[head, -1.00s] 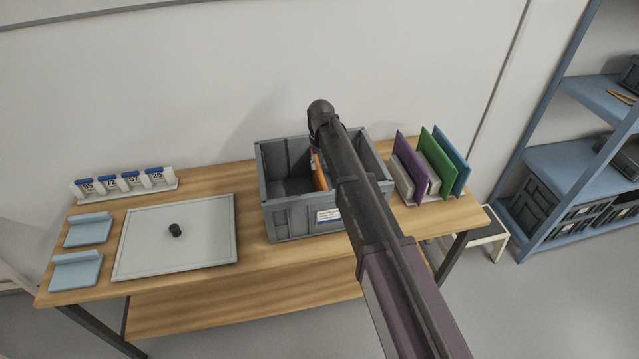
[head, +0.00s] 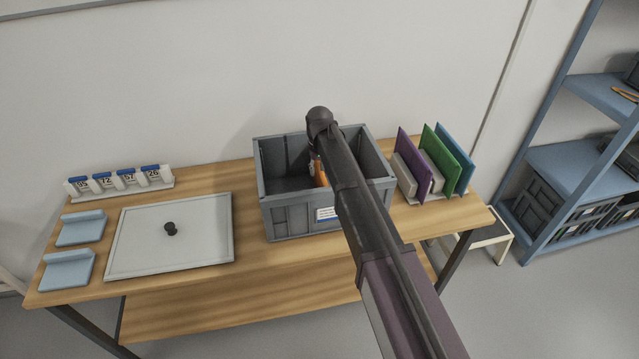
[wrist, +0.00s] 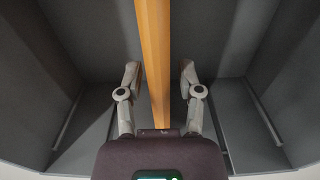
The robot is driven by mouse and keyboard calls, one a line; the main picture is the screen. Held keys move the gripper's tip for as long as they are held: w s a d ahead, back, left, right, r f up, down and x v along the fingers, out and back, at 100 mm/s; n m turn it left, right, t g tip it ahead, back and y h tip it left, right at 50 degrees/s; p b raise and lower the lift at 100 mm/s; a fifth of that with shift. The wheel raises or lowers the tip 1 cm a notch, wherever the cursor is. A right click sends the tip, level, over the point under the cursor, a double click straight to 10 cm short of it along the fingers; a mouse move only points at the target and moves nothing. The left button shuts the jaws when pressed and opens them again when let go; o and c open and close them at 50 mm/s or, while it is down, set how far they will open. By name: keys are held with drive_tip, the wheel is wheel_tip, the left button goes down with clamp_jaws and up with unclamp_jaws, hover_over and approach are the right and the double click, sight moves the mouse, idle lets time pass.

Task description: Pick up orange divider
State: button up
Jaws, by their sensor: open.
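The orange divider (head: 319,174) stands upright inside the grey crate (head: 290,222), mostly hidden behind my arm in the head view. In the wrist view the divider (wrist: 154,60) shows edge-on as a long orange strip. My gripper (wrist: 160,75) is open, with one finger on each side of the divider and a visible gap to each. The gripper's fingers are hidden behind my arm in the head view.
A rack with purple (head: 412,160), green and blue panels stands right of the crate. A pale lidded tray (head: 200,240), two light blue holders (head: 80,228) and a numbered vial rack (head: 120,181) are left. The crate walls surround my gripper.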

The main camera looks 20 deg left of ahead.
drive_tip(key=shift+f, duration=0.45)
idle(0.3)
clamp_jaws()
